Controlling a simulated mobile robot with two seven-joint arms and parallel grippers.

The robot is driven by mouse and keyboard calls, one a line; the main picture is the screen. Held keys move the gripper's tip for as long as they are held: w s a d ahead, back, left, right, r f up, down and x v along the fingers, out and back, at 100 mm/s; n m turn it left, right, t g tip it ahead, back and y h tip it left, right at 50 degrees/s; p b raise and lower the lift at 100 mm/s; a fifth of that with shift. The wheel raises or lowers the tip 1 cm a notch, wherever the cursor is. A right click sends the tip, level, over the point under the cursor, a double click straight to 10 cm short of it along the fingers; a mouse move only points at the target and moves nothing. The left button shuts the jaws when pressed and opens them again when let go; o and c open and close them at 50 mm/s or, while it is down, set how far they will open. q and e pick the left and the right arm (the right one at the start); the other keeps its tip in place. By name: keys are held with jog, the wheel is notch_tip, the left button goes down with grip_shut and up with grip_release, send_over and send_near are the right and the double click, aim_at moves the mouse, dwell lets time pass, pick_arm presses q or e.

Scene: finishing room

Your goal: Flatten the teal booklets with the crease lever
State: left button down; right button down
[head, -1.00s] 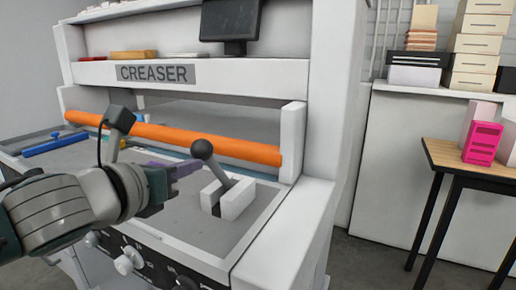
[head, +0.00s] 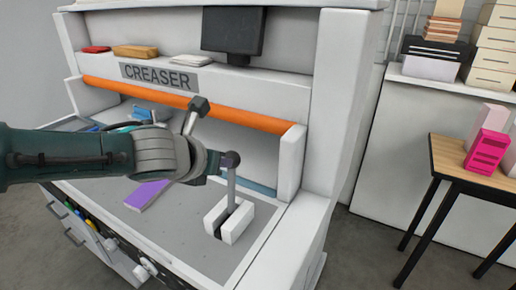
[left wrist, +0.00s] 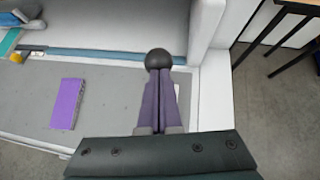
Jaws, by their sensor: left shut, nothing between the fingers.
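The creaser's lever (head: 231,186) stands nearly upright between two white blocks, with a dark round knob (head: 230,159). My left gripper (head: 218,161) is shut and empty, its fingertips at the knob. In the left wrist view, the shut purple fingers (left wrist: 158,100) point at the knob (left wrist: 158,59); I cannot tell whether they touch it. The orange bar (head: 190,103) is raised off the grey bed. A teal strip-like piece (left wrist: 9,42) shows at the upper left of the wrist view; I cannot tell whether it is a teal booklet. My right gripper is not in view.
A purple flat piece (head: 147,195) lies on the bed, also seen in the wrist view (left wrist: 67,104). A black screen (head: 232,31) stands on the creaser's shelf. At right is a wooden-topped table (head: 460,160) with pink boxes. The bed's front right is clear.

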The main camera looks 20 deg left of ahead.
pick_arm(q)
jog(key=shift+w, duration=0.7)
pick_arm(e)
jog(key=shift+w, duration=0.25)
pick_arm(q)
jog(key=shift+f, duration=0.1)
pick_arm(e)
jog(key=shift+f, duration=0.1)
